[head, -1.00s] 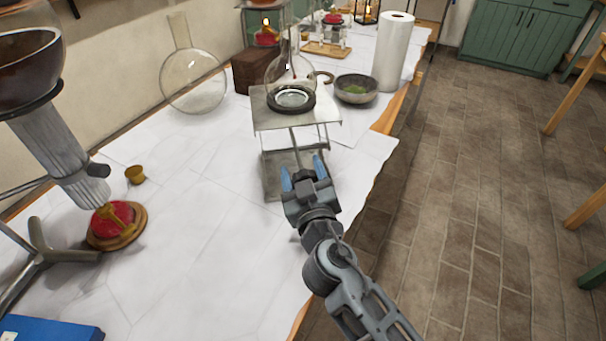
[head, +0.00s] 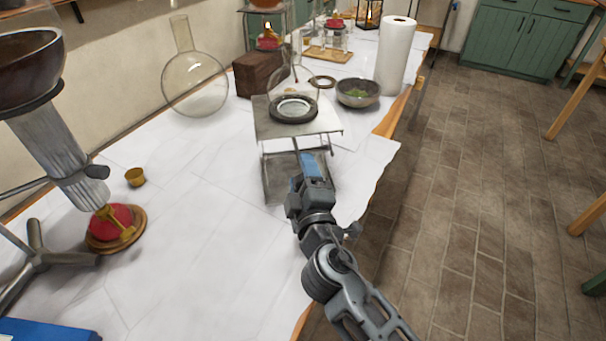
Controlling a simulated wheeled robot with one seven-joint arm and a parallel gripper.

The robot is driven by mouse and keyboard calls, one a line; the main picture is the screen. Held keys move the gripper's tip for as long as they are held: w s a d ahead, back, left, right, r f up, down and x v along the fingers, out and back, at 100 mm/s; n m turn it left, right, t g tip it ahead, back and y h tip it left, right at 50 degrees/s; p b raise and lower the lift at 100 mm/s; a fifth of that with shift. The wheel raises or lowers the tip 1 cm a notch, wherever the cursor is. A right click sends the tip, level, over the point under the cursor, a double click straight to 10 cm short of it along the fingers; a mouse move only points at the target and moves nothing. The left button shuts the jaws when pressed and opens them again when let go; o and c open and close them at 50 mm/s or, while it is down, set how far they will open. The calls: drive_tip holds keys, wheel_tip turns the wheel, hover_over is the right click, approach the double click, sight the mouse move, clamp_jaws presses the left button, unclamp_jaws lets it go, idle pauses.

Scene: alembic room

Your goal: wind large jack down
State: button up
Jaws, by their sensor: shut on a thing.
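The large jack (head: 297,122) is a grey metal lab jack on the white-covered table, its top plate raised above its base (head: 277,181). A glass flask (head: 294,90) rests in a dark ring on the top plate. My gripper (head: 312,160) is at the near right side of the jack, below the top plate. Its blue-tipped fingers are close together, shut on part of the jack, most likely the knob. The knob itself is hidden behind the fingers.
A round flask (head: 195,85), wooden block (head: 257,74), bowl of green matter (head: 357,92) and paper roll (head: 394,55) stand around the jack. A red burner (head: 115,226) and brass cup (head: 135,177) are at left. The table's middle left is clear.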

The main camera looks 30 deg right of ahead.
drive_tip(key=n+p, duration=0.1)
drive_tip(key=n, duration=0.3)
drive_tip(key=shift+n, duration=0.3)
drive_tip(key=n+p, duration=0.1)
drive_tip(key=n, duration=0.3)
drive_tip(key=shift+f+n, duration=0.15)
drive_tip(key=shift+n, duration=0.15)
drive_tip(key=n+p, duration=0.2)
drive_tip(key=n, duration=0.2)
drive_tip(key=shift+n, duration=0.3)
drive_tip(key=shift+f+n+p, duration=0.2)
drive_tip(key=shift+n+p, duration=0.8)
drive_tip(key=shift+n, duration=1.2)
drive_tip(key=shift+d, duration=0.1)
drive_tip(key=o, duration=1)
drive_tip(key=shift+c, duration=0.2)
